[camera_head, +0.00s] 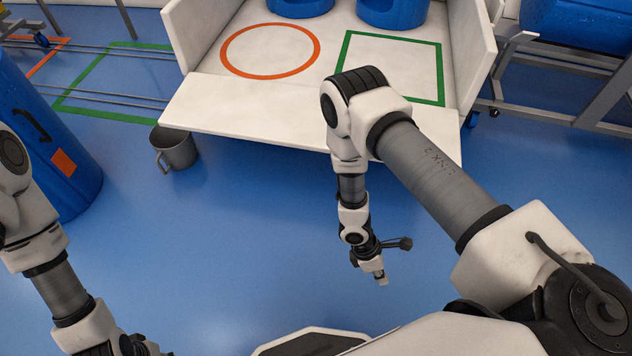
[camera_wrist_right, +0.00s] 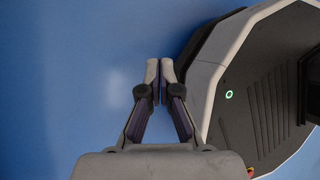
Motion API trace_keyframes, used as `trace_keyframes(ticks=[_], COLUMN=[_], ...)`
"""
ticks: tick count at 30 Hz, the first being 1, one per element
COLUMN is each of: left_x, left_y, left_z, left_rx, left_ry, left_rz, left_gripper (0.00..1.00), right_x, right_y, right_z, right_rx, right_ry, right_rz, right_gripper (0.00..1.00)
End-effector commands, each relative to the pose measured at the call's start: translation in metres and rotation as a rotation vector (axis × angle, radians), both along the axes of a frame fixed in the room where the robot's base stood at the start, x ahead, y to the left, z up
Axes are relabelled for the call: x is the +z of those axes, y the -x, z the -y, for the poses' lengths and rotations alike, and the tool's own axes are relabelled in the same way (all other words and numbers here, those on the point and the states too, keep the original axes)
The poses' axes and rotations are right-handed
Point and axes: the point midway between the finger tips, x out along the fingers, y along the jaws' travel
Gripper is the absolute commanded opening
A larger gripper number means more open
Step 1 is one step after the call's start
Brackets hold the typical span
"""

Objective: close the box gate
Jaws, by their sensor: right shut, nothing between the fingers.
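The white box (camera_head: 225,25) stands at the top middle of the head view. Its gate (camera_head: 235,103) is a white panel folded down flat at the front, level with the box floor, so it stands open. My right gripper (camera_head: 381,281) hangs in front of and below the gate, apart from it, over the blue floor. In the right wrist view its two fingers (camera_wrist_right: 160,72) are together with nothing between them. My right forearm covers part of the gate's right side. My left arm enters at the left; its gripper is at the bottom edge, mostly cut off.
Two blue tubs (camera_head: 392,12) stand in the box, behind an orange circle and a green square. A grey metal mug (camera_head: 175,149) is under the gate's left corner. A large blue barrel (camera_head: 45,150) stands left. A metal rack (camera_head: 560,110) is right. The middle floor is clear.

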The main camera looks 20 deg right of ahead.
Motion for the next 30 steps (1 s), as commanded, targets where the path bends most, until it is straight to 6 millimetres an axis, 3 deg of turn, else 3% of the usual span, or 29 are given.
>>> trace_keyframes(ticks=[1, 3, 5, 6, 9, 12, 13, 16, 20, 25, 30], left_x=[-0.062, -0.102, -0.136, -0.158, -0.215, -0.261, -0.272, -0.295, -0.302, -0.308, -0.329], left_y=[0.001, 0.001, 0.001, 0.001, 0.001, 0.001, 0.001, 0.001, 0.000, -0.002, -0.007], left_z=[0.000, 0.000, 0.000, 0.000, 0.000, -0.001, -0.001, -0.001, -0.001, -0.001, -0.001], left_rx=[0.001, 0.002, 0.003, 0.004, 0.005, 0.007, 0.007, 0.008, 0.008, 0.006, -0.001], left_ry=[0.000, 0.000, 0.000, 0.000, 0.000, -0.001, -0.001, -0.001, -0.001, -0.002, -0.004], left_rz=[0.000, 0.000, 0.000, 0.001, 0.002, 0.004, 0.004, 0.005, 0.006, 0.012, 0.027], left_gripper=[0.40, 0.40, 0.40, 0.40, 0.40, 0.40, 0.40, 0.40, 0.40, 0.40, 0.40], right_x=[-0.072, -0.118, -0.151, -0.168, -0.196, -0.196, -0.192, -0.174, -0.155, -0.146, -0.138], right_y=[-0.025, -0.073, -0.124, -0.161, -0.254, -0.327, -0.342, -0.372, -0.384, -0.399, -0.427], right_z=[0.018, 0.044, 0.059, 0.064, 0.057, 0.026, 0.015, -0.019, -0.040, -0.031, -0.012], right_rx=[0.173, 0.424, 0.629, 0.757, 1.033, 1.220, 1.255, 1.322, 1.342, 1.343, 1.341], right_ry=[0.063, 0.185, 0.313, 0.410, 0.690, 0.984, 1.064, 1.277, 1.404, 1.420, 1.418], right_rz=[-0.004, 0.011, 0.047, 0.083, 0.217, 0.388, 0.439, 0.582, 0.674, 0.681, 0.682], right_gripper=[0.00, 0.00, 0.00, 0.00, 0.00, 0.00, 0.00, 0.00, 0.00, 0.00, 0.00])
